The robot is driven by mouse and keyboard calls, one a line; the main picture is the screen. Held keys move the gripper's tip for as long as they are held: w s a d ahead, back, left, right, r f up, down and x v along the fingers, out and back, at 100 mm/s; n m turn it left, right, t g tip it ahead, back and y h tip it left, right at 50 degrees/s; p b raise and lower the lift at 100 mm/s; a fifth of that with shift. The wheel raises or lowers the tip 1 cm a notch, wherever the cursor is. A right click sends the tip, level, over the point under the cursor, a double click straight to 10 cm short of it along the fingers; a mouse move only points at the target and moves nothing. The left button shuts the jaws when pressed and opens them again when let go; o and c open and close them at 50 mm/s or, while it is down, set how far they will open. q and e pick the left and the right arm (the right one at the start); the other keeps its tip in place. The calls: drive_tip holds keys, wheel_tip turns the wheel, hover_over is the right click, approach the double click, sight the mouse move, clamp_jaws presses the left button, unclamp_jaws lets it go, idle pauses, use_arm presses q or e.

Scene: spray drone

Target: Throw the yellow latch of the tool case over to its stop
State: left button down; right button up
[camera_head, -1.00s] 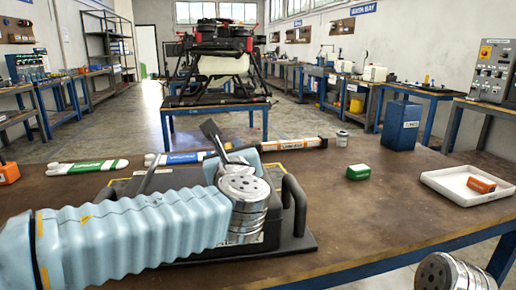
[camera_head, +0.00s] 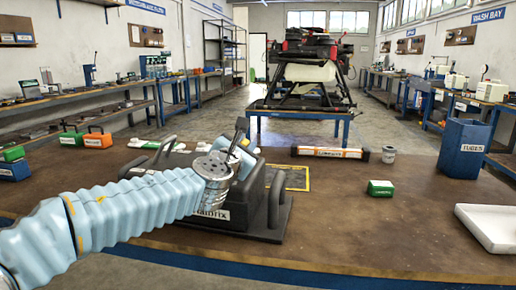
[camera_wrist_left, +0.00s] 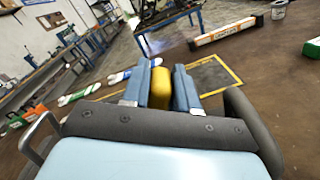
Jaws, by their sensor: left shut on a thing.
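The tool case (camera_head: 262,226) is dark grey with a white label and side handles. It rests on the brown workbench, partly covered by my left arm. The yellow latch (camera_wrist_left: 160,88) shows in the left wrist view, between the two blue-grey fingers of my left gripper (camera_wrist_left: 162,86). The fingers touch or nearly touch it on both sides, and the gripper is shut on it. In the head view my left gripper (camera_head: 241,148) is above the case's back part, and the latch is hidden there. The latch's stop cannot be made out. My right gripper is not in view.
A yellow-outlined patch (camera_head: 298,178) lies behind the case, with a white-and-orange tube (camera_head: 330,152) beyond. Orange (camera_head: 98,139) and green boxes stand left. The bench's front right is clear.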

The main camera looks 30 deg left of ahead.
use_arm(q)
drive_tip(key=shift+d+f+m, duration=0.3)
drive_tip(key=shift+d+m, duration=0.05)
drive_tip(key=shift+m, duration=0.05)
drive_tip(key=shift+f, duration=0.1)
drive_tip(key=c, duration=1)
unclamp_jaws()
drive_tip(key=shift+w+d, duration=0.1)
drive_tip(key=shift+o, duration=0.2)
